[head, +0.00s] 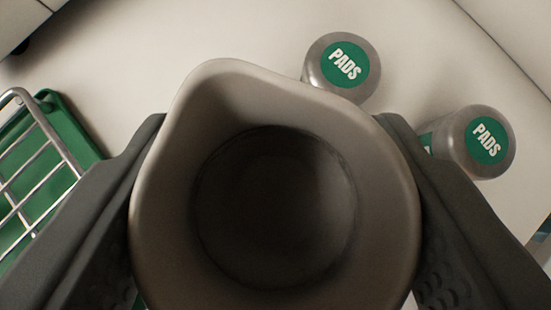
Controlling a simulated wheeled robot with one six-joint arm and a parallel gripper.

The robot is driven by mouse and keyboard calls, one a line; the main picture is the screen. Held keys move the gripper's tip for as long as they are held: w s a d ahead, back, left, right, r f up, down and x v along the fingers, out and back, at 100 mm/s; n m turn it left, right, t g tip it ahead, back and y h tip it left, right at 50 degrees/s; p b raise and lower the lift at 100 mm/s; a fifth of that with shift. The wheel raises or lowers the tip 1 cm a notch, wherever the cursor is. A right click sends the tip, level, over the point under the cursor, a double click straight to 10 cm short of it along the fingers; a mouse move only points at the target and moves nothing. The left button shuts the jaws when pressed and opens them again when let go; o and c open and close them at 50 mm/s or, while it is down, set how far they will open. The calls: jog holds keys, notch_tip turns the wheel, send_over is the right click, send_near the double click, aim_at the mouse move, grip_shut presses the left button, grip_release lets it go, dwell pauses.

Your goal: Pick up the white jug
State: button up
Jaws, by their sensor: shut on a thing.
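The white jug (172,185) fills the middle of the head view, seen from above into its open mouth. It looks greyish in this light, with a pouring lip at the upper left. Its inside is dark and looks empty. My gripper (274,205) has one dark finger on each side of the jug, and it is shut on the jug's outer wall. The jug's lower edge runs out of the picture. Its base and the surface right under it are hidden, so I cannot tell whether it is lifted.
Two jars with green "PADS" lids stand behind the jug: one jar (342,68) close to its rim, the other jar (478,142) by my right finger. A green tray (72,130) with a wire rack (38,150) lies at the left.

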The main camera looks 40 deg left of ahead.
aim_at(363, 272)
jog(key=shift+d, duration=1.8)
jog(key=shift+d, duration=0.15)
